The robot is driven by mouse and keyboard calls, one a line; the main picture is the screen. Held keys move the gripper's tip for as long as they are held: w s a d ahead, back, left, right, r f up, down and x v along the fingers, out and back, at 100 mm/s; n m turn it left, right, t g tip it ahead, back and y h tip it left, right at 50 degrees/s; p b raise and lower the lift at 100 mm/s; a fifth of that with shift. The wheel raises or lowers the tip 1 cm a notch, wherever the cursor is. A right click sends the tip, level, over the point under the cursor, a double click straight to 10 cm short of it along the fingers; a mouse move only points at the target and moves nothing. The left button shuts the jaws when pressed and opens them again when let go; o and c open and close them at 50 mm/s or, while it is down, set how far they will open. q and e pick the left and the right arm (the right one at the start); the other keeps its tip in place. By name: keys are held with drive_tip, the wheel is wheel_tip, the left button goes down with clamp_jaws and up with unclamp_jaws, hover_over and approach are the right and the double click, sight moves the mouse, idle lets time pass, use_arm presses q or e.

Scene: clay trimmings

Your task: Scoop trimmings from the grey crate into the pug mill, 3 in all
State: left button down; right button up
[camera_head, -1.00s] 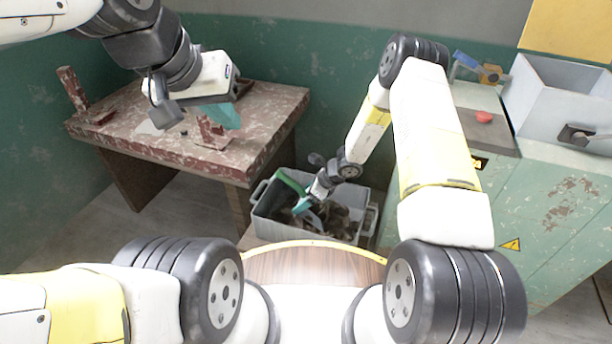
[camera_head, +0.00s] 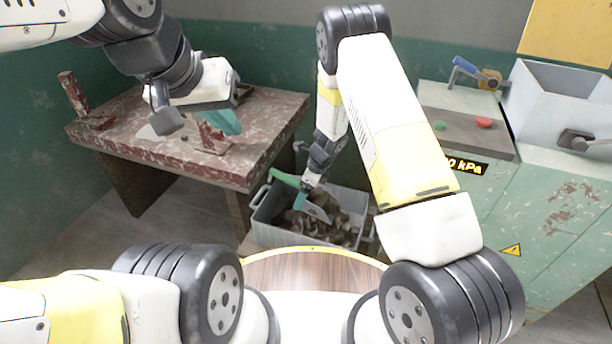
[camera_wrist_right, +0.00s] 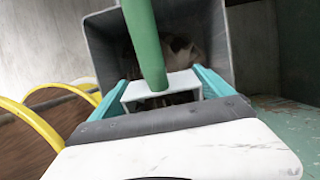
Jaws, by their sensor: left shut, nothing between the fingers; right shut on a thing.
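The grey crate (camera_head: 348,243) stands on the floor beyond my round wooden top, with brown clay trimmings (camera_head: 345,222) inside. My right gripper (camera_head: 308,202) is low over the crate's left part, shut on the green handle (camera_head: 284,178) of a scoop. The handle also crosses the right wrist view (camera_wrist_right: 148,45); I cannot tell how much the scoop holds. The pug mill (camera_head: 540,215) is the green cabinet at the right, with an open grey hopper (camera_head: 550,115) on top. My left gripper (camera_head: 225,122) is shut and empty over the worktable.
A worn red-brown worktable (camera_head: 255,115) fills the back left. A red button (camera_head: 484,122), a green button (camera_head: 439,126), a blue-handled lever (camera_head: 465,64) and a pressure display (camera_head: 466,164) are on the pug mill. My right forearm spans between crate and mill.

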drive_tip(key=shift+r+g+h, duration=0.25)
drive_tip(key=shift+r+h, duration=0.6)
drive_tip(key=shift+r, duration=0.8)
drive_tip(key=shift+r+g+h, duration=0.25)
drive_tip(key=shift+r+h, duration=0.6)
drive_tip(key=shift+r, duration=0.75)
